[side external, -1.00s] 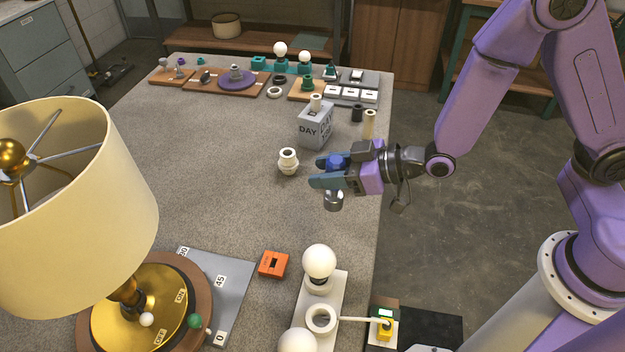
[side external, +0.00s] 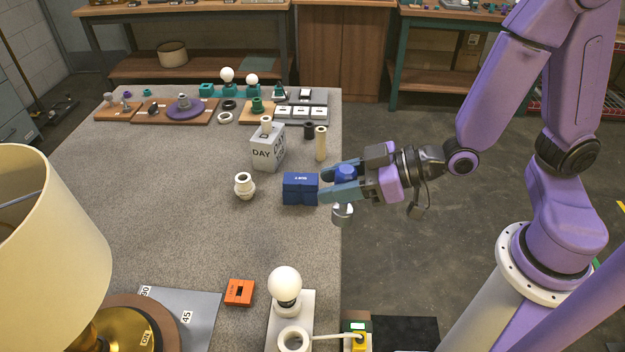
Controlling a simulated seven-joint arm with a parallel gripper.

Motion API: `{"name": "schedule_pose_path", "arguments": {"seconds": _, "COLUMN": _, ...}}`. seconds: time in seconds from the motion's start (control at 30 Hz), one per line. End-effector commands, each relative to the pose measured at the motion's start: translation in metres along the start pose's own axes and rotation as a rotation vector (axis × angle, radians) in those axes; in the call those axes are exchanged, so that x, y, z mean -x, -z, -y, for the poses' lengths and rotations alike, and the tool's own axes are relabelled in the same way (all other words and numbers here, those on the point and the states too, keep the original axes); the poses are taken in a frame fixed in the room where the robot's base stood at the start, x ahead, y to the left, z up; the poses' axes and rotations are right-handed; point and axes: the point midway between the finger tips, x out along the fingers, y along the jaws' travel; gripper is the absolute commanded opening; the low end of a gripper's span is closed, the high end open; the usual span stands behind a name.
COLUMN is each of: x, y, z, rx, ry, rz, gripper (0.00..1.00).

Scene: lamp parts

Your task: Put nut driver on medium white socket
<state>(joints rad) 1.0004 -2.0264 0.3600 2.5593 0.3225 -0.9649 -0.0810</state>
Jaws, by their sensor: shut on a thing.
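My gripper (side external: 332,182) is at the right edge of the table, with its jaws pointing left. It is shut on the nut driver, whose blue handle top (side external: 345,172) shows above the fingers and whose silver metal end (side external: 342,214) hangs below them. The driver looks roughly upright and clear of the table; its middle is hidden by the fingers. A small white socket (side external: 244,187) stands upright on the table to the left of my gripper, apart from it. I cannot tell its size class for certain.
A blue box (side external: 300,188) stands between the white socket and my fingertips. Behind are a grey DAY block (side external: 268,150), a beige cylinder (side external: 321,143) and a black cylinder (side external: 309,131). In front are an orange block (side external: 239,292), a bulb (side external: 285,283) and a lamp (side external: 50,240). The table's middle left is clear.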

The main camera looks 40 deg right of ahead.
Motion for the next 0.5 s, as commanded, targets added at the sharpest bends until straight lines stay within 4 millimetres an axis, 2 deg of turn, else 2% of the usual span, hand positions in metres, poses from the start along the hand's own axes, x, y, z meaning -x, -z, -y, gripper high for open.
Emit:
{"name": "schedule_pose_path", "arguments": {"seconds": 0.17, "x": -0.008, "y": 0.011, "z": -0.01, "rx": -0.013, "ry": -0.015, "rz": -0.004, "gripper": 0.07}}
{"name": "schedule_pose_path", "arguments": {"seconds": 0.5, "x": -0.044, "y": 0.052, "z": -0.052, "rx": -0.05, "ry": -0.077, "rz": -0.005, "gripper": 0.07}}
